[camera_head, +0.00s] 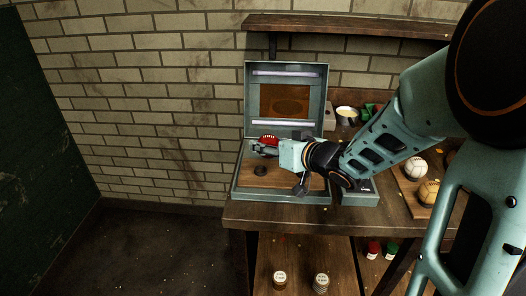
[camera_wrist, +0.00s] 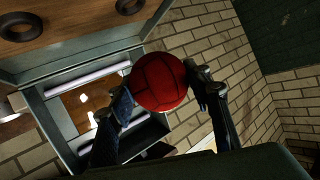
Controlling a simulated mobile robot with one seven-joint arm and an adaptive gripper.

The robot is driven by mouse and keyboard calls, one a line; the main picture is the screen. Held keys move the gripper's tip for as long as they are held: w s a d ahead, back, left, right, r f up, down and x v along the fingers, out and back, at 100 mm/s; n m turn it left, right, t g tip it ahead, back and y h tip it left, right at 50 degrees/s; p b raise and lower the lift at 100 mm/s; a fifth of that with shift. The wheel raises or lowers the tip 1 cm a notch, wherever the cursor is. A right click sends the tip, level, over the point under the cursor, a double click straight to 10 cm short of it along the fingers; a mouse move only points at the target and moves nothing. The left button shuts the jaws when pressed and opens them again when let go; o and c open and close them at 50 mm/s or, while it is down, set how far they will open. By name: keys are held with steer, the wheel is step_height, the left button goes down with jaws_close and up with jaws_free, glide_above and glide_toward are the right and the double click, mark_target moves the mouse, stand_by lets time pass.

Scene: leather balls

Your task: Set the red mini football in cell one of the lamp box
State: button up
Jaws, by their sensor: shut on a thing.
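The red mini football (camera_head: 268,139) is held in my gripper (camera_head: 265,147), above the open lamp box. In the wrist view the red ball (camera_wrist: 160,82) sits between the two fingers of my gripper (camera_wrist: 163,90), one on each side. The lamp box (camera_head: 237,193) is a grey-green case on the bench, its lid raised at the back with lamp strips. Its wooden floor carries a dark ring (camera_head: 260,170); two dark rings (camera_wrist: 17,24) show in the wrist view. My gripper and wrist hide part of the box floor. I cannot read any cell numbers.
A tray (camera_head: 408,196) with a white ball (camera_head: 415,168) and a tan ball (camera_head: 428,192) lies to the right, partly behind my arm. A bowl (camera_head: 346,115) stands behind. A brick wall (camera_head: 150,100) and a wooden shelf (camera_head: 340,26) bound the back. The bench ends just left of the box.

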steer(key=f, duration=0.1)
steer(key=w+a+f, duration=0.1)
steer(key=w+f, duration=0.1)
steer(key=shift+a+b, duration=0.35)
steer(key=shift+b, duration=0.05)
steer(key=shift+w+a+f, duration=0.2)
steer(key=shift+a+f, duration=0.05)
steer(key=shift+f, duration=0.2)
steer(key=shift+f+b, duration=0.75)
steer(key=shift+f, duration=0.75)
steer(key=shift+f, duration=0.2)
steer(key=o, duration=1.2)
steer(key=shift+o, duration=0.2)
